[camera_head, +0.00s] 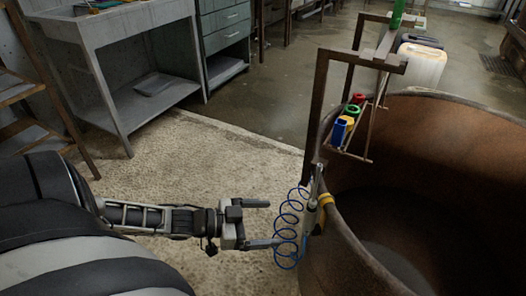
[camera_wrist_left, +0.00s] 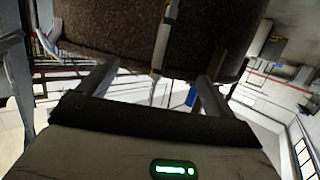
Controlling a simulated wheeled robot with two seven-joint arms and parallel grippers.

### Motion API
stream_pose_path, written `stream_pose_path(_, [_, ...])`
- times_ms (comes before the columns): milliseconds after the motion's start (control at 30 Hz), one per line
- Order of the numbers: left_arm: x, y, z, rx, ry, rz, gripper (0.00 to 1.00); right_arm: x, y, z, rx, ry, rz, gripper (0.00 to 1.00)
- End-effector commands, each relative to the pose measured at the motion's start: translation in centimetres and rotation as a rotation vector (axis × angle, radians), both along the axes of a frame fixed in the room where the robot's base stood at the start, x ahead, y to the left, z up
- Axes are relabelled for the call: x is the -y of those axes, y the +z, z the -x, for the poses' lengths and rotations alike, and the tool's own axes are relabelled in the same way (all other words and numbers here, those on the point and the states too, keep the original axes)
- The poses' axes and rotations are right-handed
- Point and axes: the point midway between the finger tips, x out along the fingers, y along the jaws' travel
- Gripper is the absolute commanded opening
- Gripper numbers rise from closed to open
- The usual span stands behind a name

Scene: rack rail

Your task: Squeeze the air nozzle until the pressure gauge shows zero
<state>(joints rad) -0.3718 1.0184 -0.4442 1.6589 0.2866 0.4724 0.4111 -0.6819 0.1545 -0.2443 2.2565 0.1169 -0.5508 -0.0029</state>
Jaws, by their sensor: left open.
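The air nozzle (camera_head: 311,214) is a slim grey-white piece hanging upright at the outer left side of a large rusty drum. A blue coiled hose (camera_head: 287,230) hangs just left of it. My left gripper (camera_head: 269,224) is open and empty, a little left of the nozzle, with its fingers pointing towards it. In the left wrist view the nozzle (camera_wrist_left: 165,36) stands upright beyond and between the spread fingers of my left gripper (camera_wrist_left: 155,84). I cannot make out a pressure gauge or its reading. My right gripper is not in view.
The rusty drum (camera_head: 440,125) fills the right side, close behind the nozzle. A grey workbench (camera_head: 110,28) stands at the back left. The floor between is clear.

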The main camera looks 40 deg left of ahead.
Motion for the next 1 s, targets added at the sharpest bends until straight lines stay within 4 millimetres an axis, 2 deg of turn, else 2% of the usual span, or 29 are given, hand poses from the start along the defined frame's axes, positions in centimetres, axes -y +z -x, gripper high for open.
stream_pose_path(100, [-0.8, -0.1, -0.4, 0.009, -0.012, 0.000, 0.91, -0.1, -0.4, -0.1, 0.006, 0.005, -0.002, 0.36])
stream_pose_path(267, [-0.2, -0.4, -1.3, 0.012, -0.013, 0.002, 0.91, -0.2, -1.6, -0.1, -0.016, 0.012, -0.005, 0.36])
stream_pose_path(700, [2.6, -1.8, -5.0, 0.015, -0.014, 0.002, 0.91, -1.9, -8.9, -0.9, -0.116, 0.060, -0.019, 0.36])
stream_pose_path(767, [3.2, -2.0, -5.7, 0.015, -0.014, 0.001, 0.91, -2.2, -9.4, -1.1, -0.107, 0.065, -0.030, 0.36])
stream_pose_path(833, [3.7, -2.0, -6.6, 0.015, -0.013, 0.002, 0.91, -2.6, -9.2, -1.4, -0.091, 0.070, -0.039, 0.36])
stream_pose_path(1000, [5.1, -2.4, -8.4, 0.013, -0.012, 0.002, 0.91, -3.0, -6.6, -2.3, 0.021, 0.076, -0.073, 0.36])
